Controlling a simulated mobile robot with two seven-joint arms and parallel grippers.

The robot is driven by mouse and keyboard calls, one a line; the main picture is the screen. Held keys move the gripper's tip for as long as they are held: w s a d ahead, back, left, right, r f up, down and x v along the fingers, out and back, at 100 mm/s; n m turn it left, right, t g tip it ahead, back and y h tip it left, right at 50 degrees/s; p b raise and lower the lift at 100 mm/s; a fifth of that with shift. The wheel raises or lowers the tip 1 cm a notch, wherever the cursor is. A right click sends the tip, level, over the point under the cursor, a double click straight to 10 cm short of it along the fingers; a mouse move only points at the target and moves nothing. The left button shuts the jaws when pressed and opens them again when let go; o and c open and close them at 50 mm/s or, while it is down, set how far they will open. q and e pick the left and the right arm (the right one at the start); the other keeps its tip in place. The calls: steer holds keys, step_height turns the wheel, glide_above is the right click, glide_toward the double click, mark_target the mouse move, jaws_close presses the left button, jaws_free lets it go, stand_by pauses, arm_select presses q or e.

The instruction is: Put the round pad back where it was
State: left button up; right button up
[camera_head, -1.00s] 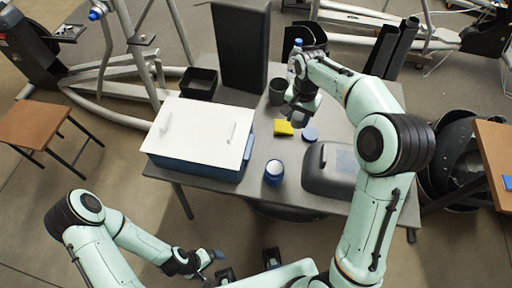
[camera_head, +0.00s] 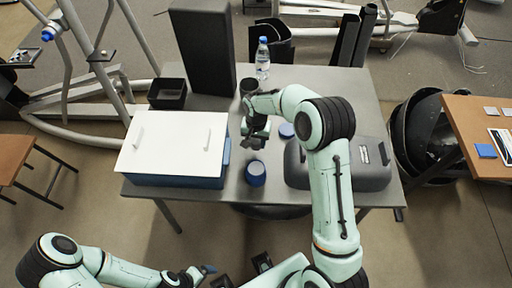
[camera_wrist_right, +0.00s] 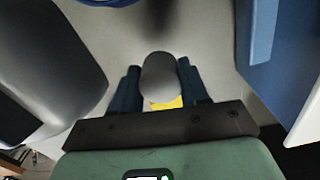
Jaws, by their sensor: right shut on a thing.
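My right gripper (camera_head: 256,140) is over the table, between the white-lidded blue box and the dark grey case. In the right wrist view its blue fingers (camera_wrist_right: 159,84) are shut on a round grey thing, which I take to be the round pad (camera_wrist_right: 159,72). In the head view I cannot make the pad out clearly behind the hand. A blue disc (camera_head: 287,130) lies on the table right of the gripper. My left gripper (camera_head: 204,273) is low at the front, its jaws unclear.
The box (camera_head: 175,145) stands left on the table (camera_head: 225,192), the grey case (camera_head: 350,170) right. A blue jar (camera_head: 255,174) stands in front of the gripper. Behind are a dark cup (camera_head: 249,87), a bottle (camera_head: 263,60), a black bin (camera_head: 167,94) and a tall dark panel (camera_head: 204,50).

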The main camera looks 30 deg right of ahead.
mark_target(256, 148)
steer(key=shift+f, duration=2.25)
steer(key=shift+f, duration=0.2)
steer(key=o, duration=1)
steer(key=shift+r, duration=0.1)
step_height(256, 148, up, 12)
steer(key=shift+r, duration=0.15)
